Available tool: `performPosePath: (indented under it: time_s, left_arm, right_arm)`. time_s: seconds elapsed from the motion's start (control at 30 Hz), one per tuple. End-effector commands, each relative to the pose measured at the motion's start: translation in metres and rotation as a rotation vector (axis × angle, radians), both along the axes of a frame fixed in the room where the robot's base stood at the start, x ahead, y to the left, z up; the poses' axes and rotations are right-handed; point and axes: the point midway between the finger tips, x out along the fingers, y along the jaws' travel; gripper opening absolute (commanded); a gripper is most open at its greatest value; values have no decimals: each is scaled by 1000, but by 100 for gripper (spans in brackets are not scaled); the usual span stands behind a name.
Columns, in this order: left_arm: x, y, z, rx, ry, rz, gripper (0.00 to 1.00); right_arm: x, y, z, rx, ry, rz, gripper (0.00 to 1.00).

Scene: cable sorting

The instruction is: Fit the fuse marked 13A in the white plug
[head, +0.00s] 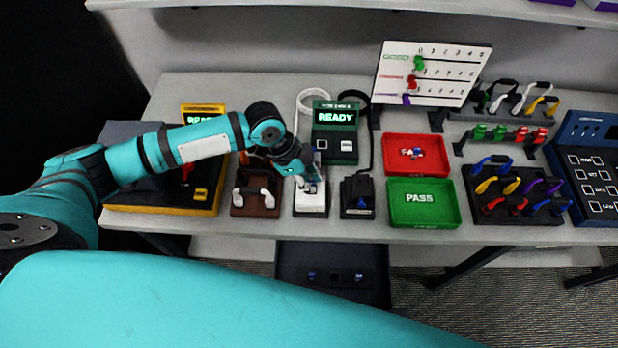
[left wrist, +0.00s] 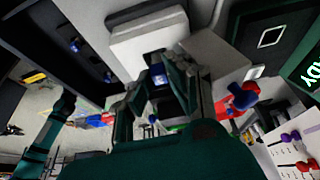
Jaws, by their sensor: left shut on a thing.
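The white plug (head: 311,205) stands on the table in the middle, below the green tester. My left gripper (head: 309,186) is right over it, pointing down. In the left wrist view the white plug (left wrist: 155,38) shows a dark recess facing the fingers. My left gripper (left wrist: 166,82) is shut on a small fuse (left wrist: 158,73) with a blue band, at the mouth of that recess. The fingers hide most of the fuse, and I cannot read its marking or tell how deep it sits. My right gripper is not in view.
A black plug (head: 357,196) stands right of the white one and a brown holder (head: 255,203) left. The green tester (head: 335,133) reads READY. A red tray (head: 430,142) holds small parts; the green PASS tray (head: 422,215) is empty. A dark drawer (head: 333,256) holds small blue-marked pieces.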

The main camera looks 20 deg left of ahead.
Motion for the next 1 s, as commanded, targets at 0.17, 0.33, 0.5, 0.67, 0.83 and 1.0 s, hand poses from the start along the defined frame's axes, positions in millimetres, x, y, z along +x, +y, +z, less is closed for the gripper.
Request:
performPosePath:
  time_s: [0.17,0.33,0.5,0.67,0.83,1.0]
  left_arm:
    - [0,0,-1,0,0,1,1]
    - [0,0,-2,0,0,0,1]
    - [0,0,-2,0,0,0,27]
    - [0,0,-1,0,-1,0,43]
    - [2,1,-1,0,-4,2,43]
    - [2,1,0,1,-6,2,59]
  right_arm:
    - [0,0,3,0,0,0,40]
    - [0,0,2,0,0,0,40]
    - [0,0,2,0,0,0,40]
    - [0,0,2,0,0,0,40]
    - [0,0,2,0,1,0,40]
    - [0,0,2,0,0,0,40]
